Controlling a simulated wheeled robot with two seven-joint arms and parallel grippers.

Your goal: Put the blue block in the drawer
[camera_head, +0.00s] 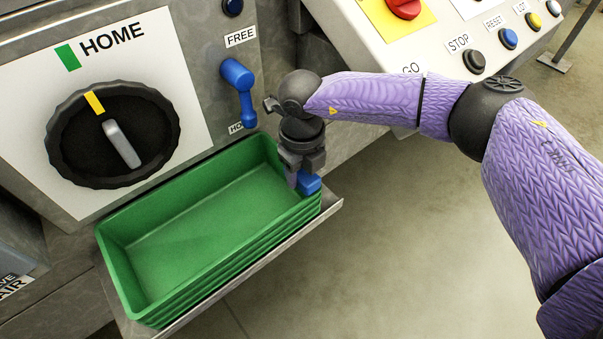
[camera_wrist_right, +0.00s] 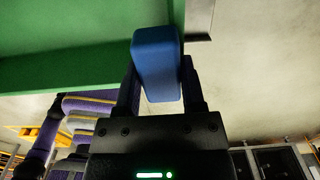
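The blue block (camera_head: 310,184) is at the right end of the green open-topped tray (camera_head: 140,283), by its rim. My right gripper (camera_head: 303,176) points down over that end. In the right wrist view the blue block (camera_wrist_right: 157,62) sits between the two fingers of my right gripper (camera_wrist_right: 160,88), which look closed on it, with the green tray wall behind. I cannot tell whether the block touches the rim. The visible tray floor is empty. No other drawer shows clearly; the green tray is the only open container. My left gripper is not in view.
The tray rests on a metal shelf (camera_head: 325,208) below a panel with a black dial (camera_head: 112,134) and a blue lever (camera_head: 239,88). A sloped button console (camera_head: 440,45) stands close behind my right arm. Open floor lies to the right.

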